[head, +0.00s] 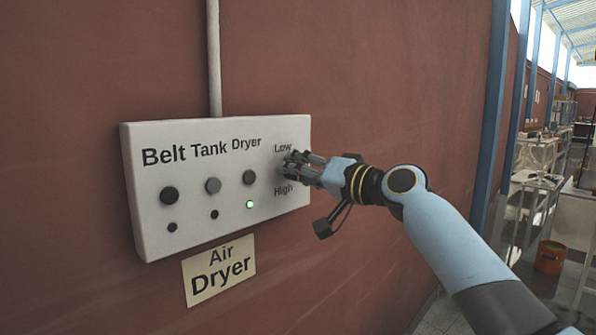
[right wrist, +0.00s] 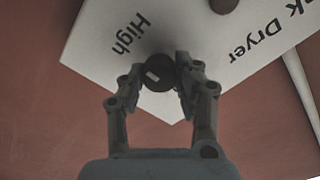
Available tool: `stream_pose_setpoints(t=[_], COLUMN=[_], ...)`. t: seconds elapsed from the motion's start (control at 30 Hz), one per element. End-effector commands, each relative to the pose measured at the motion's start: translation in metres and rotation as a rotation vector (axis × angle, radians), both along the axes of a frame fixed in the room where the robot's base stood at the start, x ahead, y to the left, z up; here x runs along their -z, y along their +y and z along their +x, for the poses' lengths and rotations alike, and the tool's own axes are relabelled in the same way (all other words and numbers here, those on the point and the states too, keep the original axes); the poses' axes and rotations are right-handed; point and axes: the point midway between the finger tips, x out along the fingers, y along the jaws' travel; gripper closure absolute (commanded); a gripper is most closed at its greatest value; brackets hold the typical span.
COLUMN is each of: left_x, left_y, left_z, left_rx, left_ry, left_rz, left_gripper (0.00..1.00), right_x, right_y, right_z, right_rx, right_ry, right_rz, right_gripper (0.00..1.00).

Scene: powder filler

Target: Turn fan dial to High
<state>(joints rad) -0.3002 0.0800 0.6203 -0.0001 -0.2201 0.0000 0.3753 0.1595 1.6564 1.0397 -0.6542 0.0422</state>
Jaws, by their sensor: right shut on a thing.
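The fan dial (right wrist: 158,73) is a dark round knob with a light mark on its face. It sits on the white control panel (head: 220,150) between the words Low and High. My right gripper (head: 288,164) is at the panel's right side, and in the right wrist view (right wrist: 160,80) its two fingers close on opposite sides of the dial. In the head view the gripper hides the dial. The "High" label (right wrist: 129,33) is left of the dial in the right wrist view, and the light mark is on the dial's left part. My left gripper is not in view.
The panel also carries several knobs, one of them grey (head: 213,185), and a lit green lamp (head: 250,204). A yellowish "Air Dryer" sign (head: 219,270) hangs below. A pipe (head: 214,60) runs up the red wall. An orange bucket (head: 550,257) stands far right.

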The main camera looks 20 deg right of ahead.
Motion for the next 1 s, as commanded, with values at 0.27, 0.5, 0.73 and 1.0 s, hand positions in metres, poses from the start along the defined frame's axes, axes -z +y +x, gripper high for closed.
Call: stream_pose_setpoints(t=[0.27, 0.5, 0.73, 1.0], left_x=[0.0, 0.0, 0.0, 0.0], left_y=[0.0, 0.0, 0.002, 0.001], left_z=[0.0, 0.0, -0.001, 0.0], left_rx=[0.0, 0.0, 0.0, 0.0], left_ry=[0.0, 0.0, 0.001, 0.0], left_rz=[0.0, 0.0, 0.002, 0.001], left_gripper=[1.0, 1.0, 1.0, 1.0], right_x=[0.0, 0.0, 0.001, 0.002], right_y=[0.0, 0.0, -0.005, -0.032], right_z=[0.0, 0.0, -0.008, -0.057], right_rx=[0.001, 0.0, 0.001, 0.0], right_ry=[0.0, 0.0, 0.0, 0.001], right_rz=[0.001, 0.0, -0.002, -0.007], right_gripper=[0.57, 0.45, 0.45, 0.45])
